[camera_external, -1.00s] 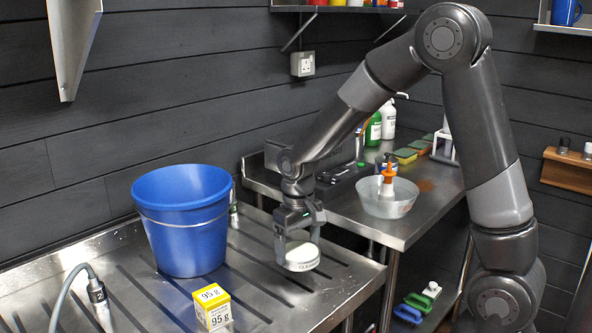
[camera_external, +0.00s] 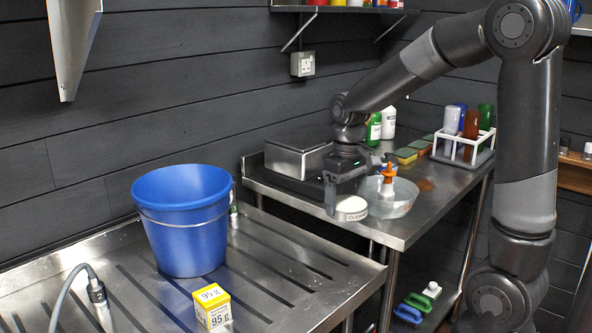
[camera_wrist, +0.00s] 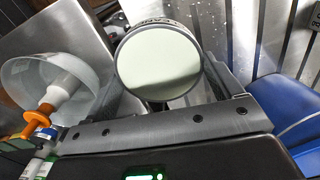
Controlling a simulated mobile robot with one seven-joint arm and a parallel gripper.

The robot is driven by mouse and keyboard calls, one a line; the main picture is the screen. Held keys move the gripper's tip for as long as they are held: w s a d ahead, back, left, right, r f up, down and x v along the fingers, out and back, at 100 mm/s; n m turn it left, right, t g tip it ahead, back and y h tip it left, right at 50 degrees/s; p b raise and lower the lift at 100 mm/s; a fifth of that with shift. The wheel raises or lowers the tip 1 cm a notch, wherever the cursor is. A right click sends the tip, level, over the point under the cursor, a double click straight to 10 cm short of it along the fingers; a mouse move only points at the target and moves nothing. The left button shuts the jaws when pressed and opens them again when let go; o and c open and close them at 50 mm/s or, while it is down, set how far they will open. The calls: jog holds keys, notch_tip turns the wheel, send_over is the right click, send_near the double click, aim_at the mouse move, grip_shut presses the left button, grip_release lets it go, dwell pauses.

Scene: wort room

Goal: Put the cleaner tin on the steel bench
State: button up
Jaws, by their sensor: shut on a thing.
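My gripper (camera_external: 345,198) is shut on the cleaner tin (camera_external: 351,208), a short round tin with a pale lid and a dark-lettered label. The tin also shows between the fingers in the wrist view (camera_wrist: 158,64). In the external view, gripper and tin are at the front left edge of the steel bench (camera_external: 408,227), beside the clear bowl. I cannot tell whether the tin touches the bench or hangs above it.
A clear bowl (camera_external: 397,203) holding an orange-capped bottle (camera_external: 388,181) stands just right of the tin. Behind are a steel box (camera_external: 298,160), green and white bottles and a white rack (camera_external: 465,148). A blue bucket (camera_external: 185,225) and yellow box (camera_external: 212,306) stand on the slotted drainer (camera_external: 290,262).

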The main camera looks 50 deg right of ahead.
aim_at(347, 201)
notch_tip(347, 201, up, 9)
jog(key=w+d+r+m, duration=0.1)
jog(key=d+m, duration=0.3)
jog(key=d, duration=0.9)
jog(key=w+d+m, duration=0.2)
jog(key=d+m, duration=0.1)
jog(key=d, duration=0.9)
jog(key=s+d+f+m, duration=0.15)
jog(key=s+d, duration=0.35)
jog(key=d, duration=0.5)
jog(key=s+d+r+m, duration=0.1)
jog(key=s+d+m, duration=0.2)
jog(key=s+d, duration=0.45)
jog(key=s+d+f+m, duration=0.1)
jog(key=s+d+m, duration=0.25)
jog(key=d, duration=0.75)
jog(key=shift+n, duration=0.3)
jog(key=w+f, duration=1.1)
jog(key=shift+a+f, duration=0.2)
jog(key=shift+a, duration=0.2)
jog(key=shift+w+f, duration=0.35)
jog(key=shift+w, duration=0.05)
jog(key=shift+f, duration=1.9)
